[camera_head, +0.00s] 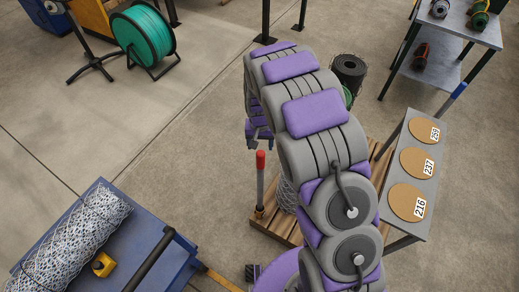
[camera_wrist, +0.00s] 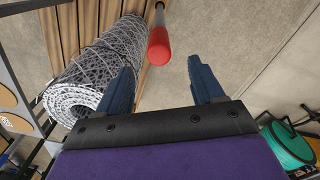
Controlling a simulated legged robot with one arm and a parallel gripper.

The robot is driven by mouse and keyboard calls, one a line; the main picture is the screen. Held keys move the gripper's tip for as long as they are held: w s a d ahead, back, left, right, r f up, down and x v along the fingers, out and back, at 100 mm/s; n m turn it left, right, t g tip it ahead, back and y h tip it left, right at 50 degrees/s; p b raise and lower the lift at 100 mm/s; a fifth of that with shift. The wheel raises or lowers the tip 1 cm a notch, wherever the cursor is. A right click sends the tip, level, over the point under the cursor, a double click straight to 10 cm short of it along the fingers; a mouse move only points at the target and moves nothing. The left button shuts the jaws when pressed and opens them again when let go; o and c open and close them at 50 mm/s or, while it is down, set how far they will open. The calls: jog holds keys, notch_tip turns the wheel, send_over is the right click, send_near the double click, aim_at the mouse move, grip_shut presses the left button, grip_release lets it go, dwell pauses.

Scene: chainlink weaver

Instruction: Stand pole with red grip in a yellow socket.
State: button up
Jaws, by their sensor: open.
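The pole (camera_head: 260,185) with the red grip (camera_head: 261,159) stands upright at the left corner of the wooden pallet, its foot in a small yellow-orange fitting (camera_head: 259,212). A yellow socket (camera_head: 103,265) is on the blue cart at lower left and looks empty. My gripper (camera_head: 259,143) is open just above the red grip, partly hidden by my arm in the head view. In the wrist view my gripper (camera_wrist: 161,65) has its fingers apart, with the red grip (camera_wrist: 159,46) lying between and slightly beyond the fingertips, not clasped.
A rolled wire mesh (camera_head: 75,235) lies on the blue cart (camera_head: 155,225). The pallet (camera_head: 285,228) carries another wire roll (camera_wrist: 100,70). A stand with numbered discs (camera_head: 412,165) is at right. A green hose reel (camera_head: 143,40) stands at back left. Floor between cart and pallet is mostly clear.

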notch_tip(320, 180, up, 10)
jog(key=p, duration=0.1)
jog(key=shift+r, duration=0.2)
dwell(0.5)
jog(key=s+d+r, duration=0.4)
jog(key=s+r, duration=0.2)
jog(key=s, duration=0.2)
jog(key=s+d+r, duration=0.4)
jog(key=s+r, duration=0.2)
jog(key=s, duration=0.2)
jog(key=s+d+r+g, duration=0.1)
jog(key=s, duration=0.9)
jog(key=s+d+r+n, duration=0.1)
jog(key=s+d+r, duration=0.1)
jog(key=s, duration=0.9)
jog(key=shift+g, duration=0.4)
jog(key=shift+w, duration=0.1)
jog(key=shift+c, duration=0.3)
